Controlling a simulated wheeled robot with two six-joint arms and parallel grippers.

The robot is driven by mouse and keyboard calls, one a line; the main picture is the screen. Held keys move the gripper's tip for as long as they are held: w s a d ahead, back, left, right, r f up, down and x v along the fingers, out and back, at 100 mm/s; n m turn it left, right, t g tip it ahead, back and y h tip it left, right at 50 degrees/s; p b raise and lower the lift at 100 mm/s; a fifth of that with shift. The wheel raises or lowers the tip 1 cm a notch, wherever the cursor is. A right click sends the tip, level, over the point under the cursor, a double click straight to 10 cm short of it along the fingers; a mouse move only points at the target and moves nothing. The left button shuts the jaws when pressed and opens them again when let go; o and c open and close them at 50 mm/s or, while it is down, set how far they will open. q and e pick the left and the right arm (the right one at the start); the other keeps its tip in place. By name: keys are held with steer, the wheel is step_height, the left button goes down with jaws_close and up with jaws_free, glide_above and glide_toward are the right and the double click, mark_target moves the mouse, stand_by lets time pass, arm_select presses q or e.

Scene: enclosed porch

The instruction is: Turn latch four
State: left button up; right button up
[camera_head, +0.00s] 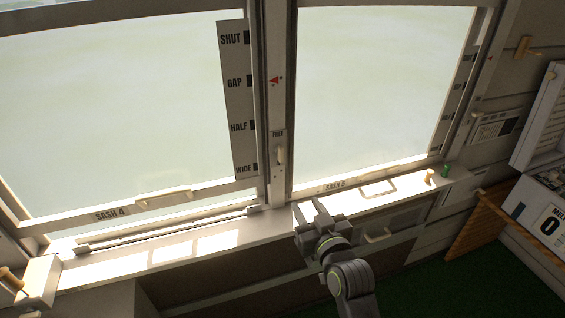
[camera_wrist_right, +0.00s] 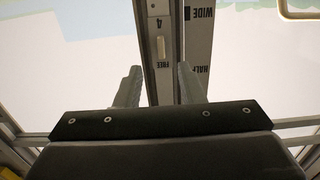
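The latch (camera_head: 281,153) is a small pale lever on the post between the two windows, under a FREE label. In the right wrist view the latch (camera_wrist_right: 161,48) shows upside down, between FREE and a character I read as a 4. It stands roughly in line with the post. My right gripper (camera_head: 310,210) is open and empty, below the latch and apart from it, over the sill. Its two fingers (camera_wrist_right: 159,85) stand apart in the wrist view, with the latch beyond them. Sash 4 (camera_head: 165,201) is the left window. My left gripper is out of view.
A scale board (camera_head: 237,100) reads SHUT, GAP, HALF, WIDE beside the post. Sash 5 (camera_head: 335,186) is at the right, with a wire handle (camera_head: 378,188) below. The sill (camera_head: 180,245) has a rod along it. A green object (camera_head: 445,171) stands at its right end.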

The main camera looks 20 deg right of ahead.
step_height(320, 180, up, 3)
steer(key=p, duration=0.4)
glide_toward(282, 155)
steer(key=shift+t, duration=0.3)
steer(key=w, duration=0.7)
steer(key=shift+a+f, duration=0.1)
steer(key=shift+w, duration=0.8)
steer(key=shift+f, duration=0.1)
jaws_close()
